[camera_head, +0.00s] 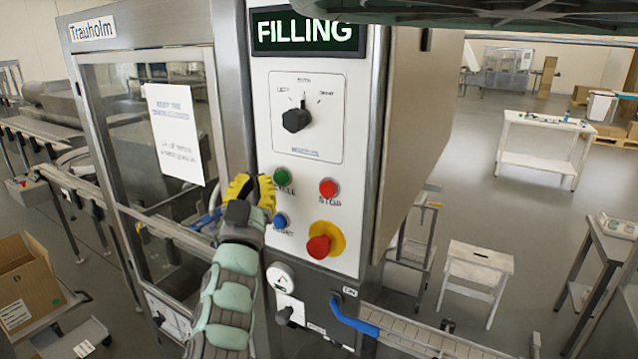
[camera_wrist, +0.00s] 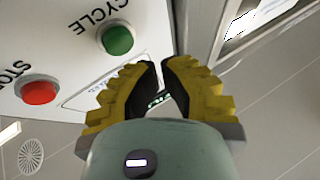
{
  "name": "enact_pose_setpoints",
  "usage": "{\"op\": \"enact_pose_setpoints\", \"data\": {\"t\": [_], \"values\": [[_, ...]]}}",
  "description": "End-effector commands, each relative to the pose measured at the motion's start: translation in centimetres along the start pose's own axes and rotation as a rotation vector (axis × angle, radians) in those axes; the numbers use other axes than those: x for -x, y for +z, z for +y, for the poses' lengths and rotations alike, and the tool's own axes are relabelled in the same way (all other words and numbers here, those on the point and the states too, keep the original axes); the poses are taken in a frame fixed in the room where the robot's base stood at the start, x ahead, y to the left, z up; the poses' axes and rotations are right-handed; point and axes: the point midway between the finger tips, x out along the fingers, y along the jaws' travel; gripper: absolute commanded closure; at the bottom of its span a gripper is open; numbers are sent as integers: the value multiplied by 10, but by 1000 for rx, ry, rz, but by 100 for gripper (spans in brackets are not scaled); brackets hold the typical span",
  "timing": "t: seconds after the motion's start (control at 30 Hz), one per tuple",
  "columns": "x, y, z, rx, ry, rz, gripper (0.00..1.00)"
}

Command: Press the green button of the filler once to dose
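The green button (camera_head: 281,175) sits on the white filler panel, above the word CYCLE, which is partly covered. It also shows in the wrist view (camera_wrist: 117,40), up and left of the fingertips. My gripper (camera_head: 254,184) has yellow fingers with black inner pads and is just left of the green button in the head view. In the wrist view my gripper (camera_wrist: 162,64) shows a narrow gap between its fingertips, with nothing held in it. The fingertips do not overlap the button in either view; their distance from the panel is hard to judge.
The red STOP button (camera_head: 328,187) is right of the green one. Below are a blue RESET button (camera_head: 281,220) and a red emergency stop (camera_head: 319,246) on yellow. A black selector knob (camera_head: 296,120) is above. A glazed door (camera_head: 150,120) stands left.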

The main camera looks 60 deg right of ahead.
Motion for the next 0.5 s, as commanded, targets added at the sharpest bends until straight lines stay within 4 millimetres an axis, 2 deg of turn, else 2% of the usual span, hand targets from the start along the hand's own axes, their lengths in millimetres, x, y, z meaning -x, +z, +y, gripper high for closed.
{"op": "enact_pose_setpoints", "data": {"t": [0.3,0.5], "values": [[24,-14,-15,-2,-4,-5,100],[30,-17,-17,1,-1,0,100]]}}
